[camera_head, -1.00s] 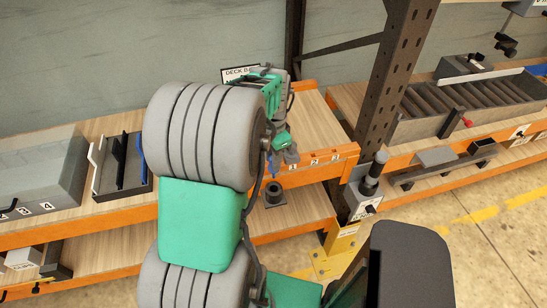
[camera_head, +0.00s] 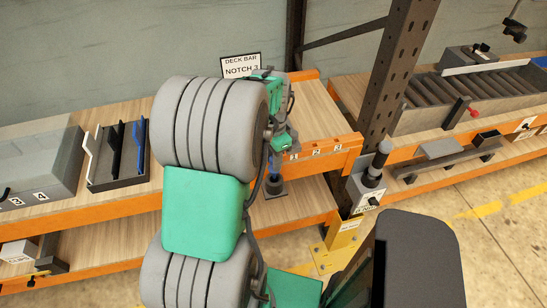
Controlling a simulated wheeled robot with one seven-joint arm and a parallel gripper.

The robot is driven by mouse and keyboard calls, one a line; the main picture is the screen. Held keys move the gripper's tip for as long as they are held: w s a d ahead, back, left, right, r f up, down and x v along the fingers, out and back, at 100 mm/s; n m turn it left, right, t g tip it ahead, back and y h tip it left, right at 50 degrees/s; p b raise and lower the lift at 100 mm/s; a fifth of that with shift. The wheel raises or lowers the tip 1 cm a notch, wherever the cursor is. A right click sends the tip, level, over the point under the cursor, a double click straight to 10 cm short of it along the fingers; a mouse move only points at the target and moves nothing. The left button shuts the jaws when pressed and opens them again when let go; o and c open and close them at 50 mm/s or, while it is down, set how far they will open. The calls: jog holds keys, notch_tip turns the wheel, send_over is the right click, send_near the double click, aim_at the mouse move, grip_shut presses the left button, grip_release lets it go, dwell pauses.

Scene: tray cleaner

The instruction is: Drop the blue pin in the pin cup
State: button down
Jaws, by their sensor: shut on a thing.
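My gripper (camera_head: 277,165) points down in front of the upper shelf's orange edge, mostly hidden behind my grey and green arm. It is shut on the blue pin (camera_head: 274,179), of which only a small blue part shows. The dark pin cup (camera_head: 275,194) stands on the lower shelf. The pin is right over the cup in the picture, its lower end at the cup's mouth. I cannot tell whether its tip is inside.
The upper shelf's orange beam (camera_head: 328,162) with numbered tags runs close by the gripper. A dark perforated upright post (camera_head: 380,95) and a grey-black knob (camera_head: 376,168) stand to the right. A tray with dividers (camera_head: 122,184) lies left on the upper shelf.

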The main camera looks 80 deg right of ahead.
jog(key=shift+f+b, duration=1.45)
jog(key=shift+f, duration=0.95)
jog(key=c, duration=1)
grip_release()
jog(key=shift+c, duration=0.2)
notch_tip(320, 180, up, 8)
jog(key=shift+f+b, duration=0.1)
jog(key=shift+b, duration=0.3)
